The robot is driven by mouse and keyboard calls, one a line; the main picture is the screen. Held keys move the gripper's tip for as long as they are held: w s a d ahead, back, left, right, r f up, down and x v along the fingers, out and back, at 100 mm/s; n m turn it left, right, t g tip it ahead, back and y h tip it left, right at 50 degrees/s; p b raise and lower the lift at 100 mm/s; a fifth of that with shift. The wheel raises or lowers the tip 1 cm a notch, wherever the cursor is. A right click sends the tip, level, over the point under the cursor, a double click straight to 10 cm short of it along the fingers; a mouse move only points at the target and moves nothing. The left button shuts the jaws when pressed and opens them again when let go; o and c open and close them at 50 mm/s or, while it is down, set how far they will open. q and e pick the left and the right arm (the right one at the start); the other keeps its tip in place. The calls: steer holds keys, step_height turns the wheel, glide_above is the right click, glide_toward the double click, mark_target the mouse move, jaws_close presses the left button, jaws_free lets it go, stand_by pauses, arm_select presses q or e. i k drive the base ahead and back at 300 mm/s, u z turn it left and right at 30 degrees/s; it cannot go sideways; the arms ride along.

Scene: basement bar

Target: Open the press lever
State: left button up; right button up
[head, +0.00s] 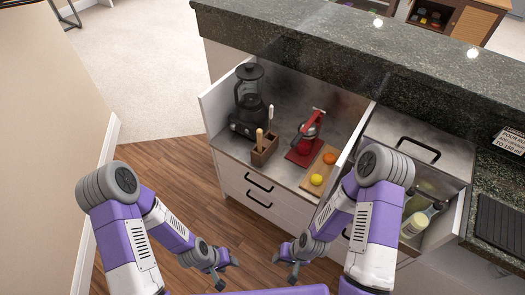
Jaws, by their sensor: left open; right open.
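The red press (306,137) stands in the open cabinet bay under the granite counter, on its red base. Its lever, with a red-tipped end near the top, slants up to the right; its exact position is hard to tell at this size. My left gripper (228,275) is open and empty, low over the wooden floor in front of the drawers. My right gripper (284,268) is open and empty, low in front of the drawers and to the right of the left one. Both grippers are well apart from the press.
A black blender (249,98) and a wooden utensil holder (264,150) stand left of the press. A cutting board (319,182) with a lemon (316,179) and an orange (329,158) lies to its right. An open drawer (446,215) holds bottles. The granite counter (320,45) overhangs the bay.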

mark_target(307, 128)
steer(key=u, duration=0.65)
steer(key=k, duration=0.85)
steer(key=u, duration=0.5)
steer(key=i, duration=1.6)
steer(key=z, duration=1.75)
steer(key=i, duration=0.7)
steer(key=z, duration=0.7)
